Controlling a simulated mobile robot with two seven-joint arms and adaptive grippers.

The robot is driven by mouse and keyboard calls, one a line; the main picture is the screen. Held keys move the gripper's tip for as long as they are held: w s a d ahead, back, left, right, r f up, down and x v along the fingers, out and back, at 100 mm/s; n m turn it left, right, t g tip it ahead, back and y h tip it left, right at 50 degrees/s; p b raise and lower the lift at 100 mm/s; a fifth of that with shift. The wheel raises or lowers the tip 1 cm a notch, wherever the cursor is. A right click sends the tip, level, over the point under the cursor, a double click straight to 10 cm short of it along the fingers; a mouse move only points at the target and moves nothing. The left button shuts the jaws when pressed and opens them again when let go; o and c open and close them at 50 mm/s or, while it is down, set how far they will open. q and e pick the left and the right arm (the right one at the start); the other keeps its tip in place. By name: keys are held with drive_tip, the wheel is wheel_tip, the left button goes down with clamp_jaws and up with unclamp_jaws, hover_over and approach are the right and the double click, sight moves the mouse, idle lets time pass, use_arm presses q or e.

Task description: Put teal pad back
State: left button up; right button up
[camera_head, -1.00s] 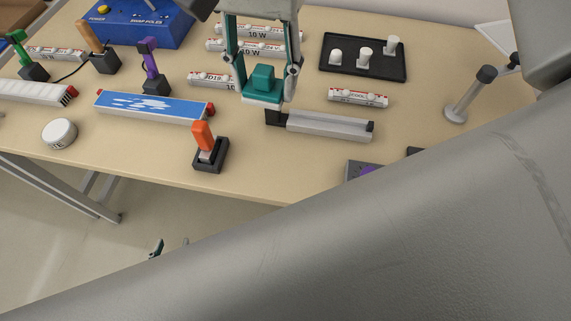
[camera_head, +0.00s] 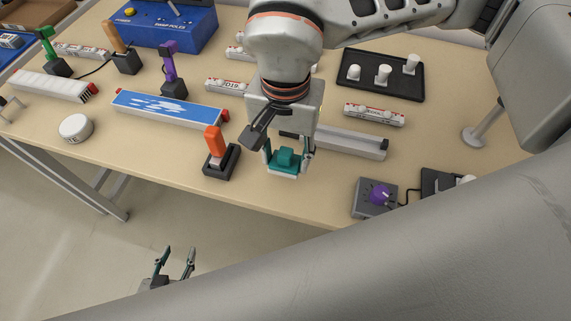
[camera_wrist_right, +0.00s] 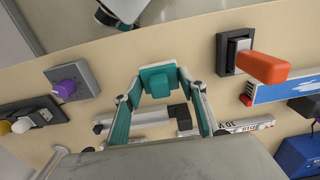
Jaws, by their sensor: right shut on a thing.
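The teal pad (camera_head: 287,161), a teal block with a raised grip and a pale underside, is between the fingers of my right gripper (camera_head: 287,158). The gripper is shut on it near the table's front edge, between the orange-handled piece and the grey rail; its height above the table is hard to tell. The pad (camera_wrist_right: 158,80) also shows between the teal fingers in the right wrist view. My left gripper (camera_head: 176,262) is low in front of the table, over the floor, open and empty, its two fingers apart.
An orange-handled piece (camera_head: 215,141) stands in a black holder left of the pad. A grey rail (camera_head: 350,143) lies behind it, partly hidden by my right arm. A purple-knob box (camera_head: 379,195) is to the right. A blue panel (camera_head: 165,107) lies to the left.

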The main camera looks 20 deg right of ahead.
sight(286, 169)
drive_tip(key=shift+f, duration=2.15)
drive_tip(key=shift+f, duration=0.1)
drive_tip(key=shift+f, duration=0.15)
drive_tip(key=o, duration=1)
wheel_tip(286, 169, up, 12)
drive_tip(key=shift+r, duration=0.25)
